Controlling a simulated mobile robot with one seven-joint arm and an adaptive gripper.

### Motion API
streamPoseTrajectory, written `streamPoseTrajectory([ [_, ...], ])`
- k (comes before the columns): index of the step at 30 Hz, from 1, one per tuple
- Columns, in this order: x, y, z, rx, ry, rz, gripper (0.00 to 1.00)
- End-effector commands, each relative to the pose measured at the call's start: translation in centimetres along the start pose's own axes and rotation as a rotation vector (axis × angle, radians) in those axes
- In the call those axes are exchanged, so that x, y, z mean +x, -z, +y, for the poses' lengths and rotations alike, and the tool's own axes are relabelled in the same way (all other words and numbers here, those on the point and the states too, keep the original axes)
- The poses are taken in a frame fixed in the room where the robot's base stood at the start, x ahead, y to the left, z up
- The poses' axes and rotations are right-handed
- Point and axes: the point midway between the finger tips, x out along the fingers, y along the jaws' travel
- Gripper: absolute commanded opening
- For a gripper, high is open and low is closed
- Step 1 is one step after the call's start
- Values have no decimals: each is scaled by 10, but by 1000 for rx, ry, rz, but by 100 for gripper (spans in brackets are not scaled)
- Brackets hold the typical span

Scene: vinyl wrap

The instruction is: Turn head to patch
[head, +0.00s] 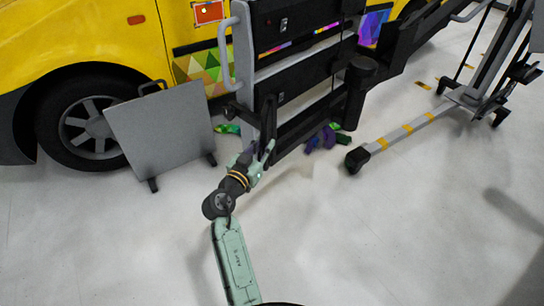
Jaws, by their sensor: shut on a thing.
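Several coloured patches show on the side of the yellow vehicle (80,30). A patch of green, orange and brown triangles (194,68) is left of the black frame. A purple, pink and blue patch (373,27) is right of it, partly hidden by the frame. My gripper (264,152) is at the end of my green arm, low in front of the frame and apart from both patches. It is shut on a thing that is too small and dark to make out. The frame hides the vehicle's side between the two patches.
A large black and grey frame (292,85) stands close to my gripper. A grey panel on feet (160,127) leans left of my arm. A wheeled grey stand (415,125) is at right. Green and purple items (327,137) lie under the frame. The front floor is clear.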

Motion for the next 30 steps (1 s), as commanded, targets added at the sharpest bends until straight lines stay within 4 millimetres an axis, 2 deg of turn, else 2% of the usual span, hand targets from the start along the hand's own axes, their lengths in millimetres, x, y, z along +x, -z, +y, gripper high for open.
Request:
streamPoseTrajectory([
  [3,2,-1,-8,0,2,-2,0],
  [11,2,0,-8,-1,4,-3,0],
  [12,2,0,-8,-1,4,-3,19],
  [20,2,0,-8,-1,2,-3,36],
  [30,0,0,-7,-2,1,-2,38],
])
